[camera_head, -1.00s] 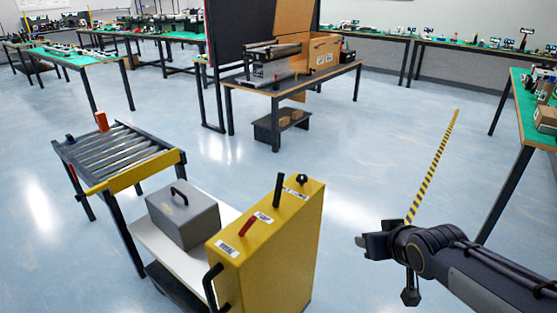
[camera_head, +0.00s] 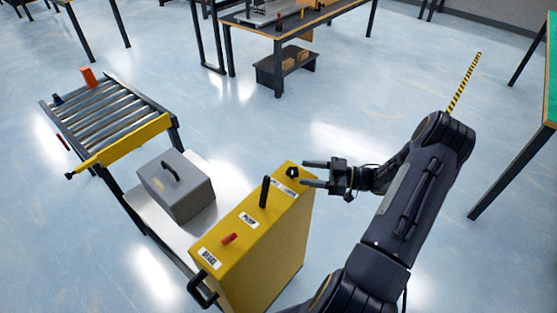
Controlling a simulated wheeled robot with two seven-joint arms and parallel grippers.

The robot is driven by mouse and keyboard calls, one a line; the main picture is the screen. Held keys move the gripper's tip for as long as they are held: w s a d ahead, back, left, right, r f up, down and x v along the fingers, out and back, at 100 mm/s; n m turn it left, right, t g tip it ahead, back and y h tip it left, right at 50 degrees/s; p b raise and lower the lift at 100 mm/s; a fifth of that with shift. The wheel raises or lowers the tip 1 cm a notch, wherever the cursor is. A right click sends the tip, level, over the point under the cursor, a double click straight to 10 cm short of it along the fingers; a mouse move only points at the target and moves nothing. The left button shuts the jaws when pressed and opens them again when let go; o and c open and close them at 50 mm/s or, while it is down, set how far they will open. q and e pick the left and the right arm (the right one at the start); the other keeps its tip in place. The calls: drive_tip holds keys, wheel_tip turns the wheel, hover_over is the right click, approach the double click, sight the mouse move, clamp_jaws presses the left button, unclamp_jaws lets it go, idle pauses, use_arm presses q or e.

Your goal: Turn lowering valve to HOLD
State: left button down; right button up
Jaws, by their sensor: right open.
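The yellow cabinet (camera_head: 275,245) of the lift cart stands at the lower middle. On the far end of its top sits a small black knob (camera_head: 292,172), which looks like the lowering valve. A white label (camera_head: 284,188) lies beside it, too small to read, so I cannot tell the knob's setting. My right gripper (camera_head: 303,173) comes in from the right with its two fingers apart and pointing left at the knob. The fingertips are close to the knob's right side; I cannot tell whether they touch it. My left gripper is not in view.
A grey case (camera_head: 176,186) sits on the white cart platform (camera_head: 220,208). A roller conveyor (camera_head: 110,115) with a yellow bar is at left. Floor behind the cart is clear.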

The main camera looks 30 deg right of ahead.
sight(286, 177)
drive_tip(key=p+x, duration=0.1)
drive_tip(key=x, duration=0.6)
drive_tip(key=shift+a, duration=0.2)
drive_tip(key=shift+c, duration=0.2)
drive_tip(key=c, duration=0.9)
